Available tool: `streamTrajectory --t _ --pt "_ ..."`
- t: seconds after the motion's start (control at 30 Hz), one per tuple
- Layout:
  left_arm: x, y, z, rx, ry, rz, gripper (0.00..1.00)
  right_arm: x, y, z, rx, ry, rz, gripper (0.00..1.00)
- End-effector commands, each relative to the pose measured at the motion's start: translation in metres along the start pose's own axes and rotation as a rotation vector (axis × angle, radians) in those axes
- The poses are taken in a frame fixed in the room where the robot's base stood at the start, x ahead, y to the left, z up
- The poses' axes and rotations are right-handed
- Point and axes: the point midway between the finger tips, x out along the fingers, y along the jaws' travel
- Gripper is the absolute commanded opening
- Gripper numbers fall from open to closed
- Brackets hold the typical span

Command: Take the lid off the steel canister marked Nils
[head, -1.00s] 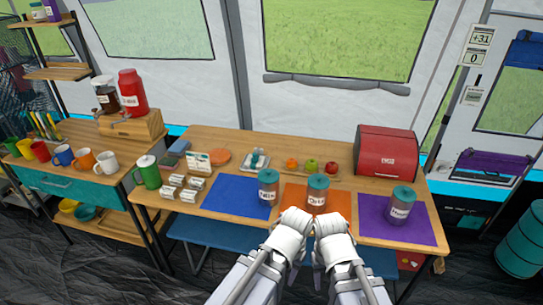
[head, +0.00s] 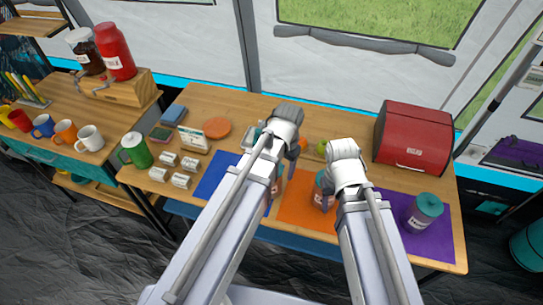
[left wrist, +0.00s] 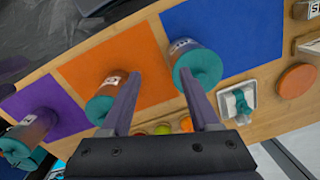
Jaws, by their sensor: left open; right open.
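Three canisters with teal lids stand on coloured mats; their labels are too small to read, so I cannot tell which is marked Nils. The canister on the blue mat (head: 276,187) is partly hidden by my left arm; it also shows in the left wrist view (left wrist: 200,64). The canister on the orange mat (head: 319,186) is partly behind my right gripper (head: 326,200). The canister on the purple mat (head: 424,211) stands clear at the right. My left gripper (head: 286,165) is open and empty, above the table by the blue-mat canister. My right gripper is open beside the orange-mat canister.
A red bread bin (head: 412,140) stands at the back right. A sign (head: 194,138), an orange disc (head: 217,128), small labelled blocks and a green mug (head: 136,150) are at the left. Bare wood lies along the table's back edge.

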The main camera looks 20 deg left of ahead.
Motion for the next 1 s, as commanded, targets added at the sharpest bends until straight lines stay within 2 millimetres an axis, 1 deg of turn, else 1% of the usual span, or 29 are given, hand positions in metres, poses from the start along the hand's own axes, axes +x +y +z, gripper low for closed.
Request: streamTrajectory --t 0.03,0.1,0.2,0.23,0.3,0.47,0.73,0.9,1.0 --pt "-0.019 -0.022 -0.015 -0.005 0.007 0.009 0.62 -0.020 0.002 0.001 0.000 0.000 0.000 0.50" --pt "-0.028 -0.042 -0.024 0.003 0.017 0.020 0.62 -0.028 0.003 0.002 0.000 0.000 0.000 0.50" --pt "-0.033 -0.061 -0.031 0.011 0.027 0.029 0.62 -0.034 0.003 0.002 0.000 0.000 0.000 0.50" --pt "-0.034 -0.064 -0.032 0.012 0.028 0.030 0.62 -0.035 0.003 0.002 0.000 0.000 0.000 0.50" --pt "-0.033 -0.068 -0.032 0.016 0.031 0.032 0.62 -0.035 0.003 0.002 0.000 0.000 0.000 0.50" --pt "-0.027 -0.067 -0.032 0.017 0.031 0.032 0.62 -0.028 0.003 0.002 0.000 0.000 0.000 0.50" --pt "-0.004 -0.066 -0.033 0.017 0.031 0.032 0.62 -0.006 0.001 0.000 0.000 0.000 0.000 0.50" --pt "-0.005 -0.066 -0.033 0.016 0.031 0.032 0.62 -0.006 0.001 0.000 0.000 0.000 0.000 0.50" --pt "-0.001 -0.067 -0.033 0.016 0.031 0.032 0.62 -0.003 0.000 0.000 0.000 0.000 0.000 0.50"
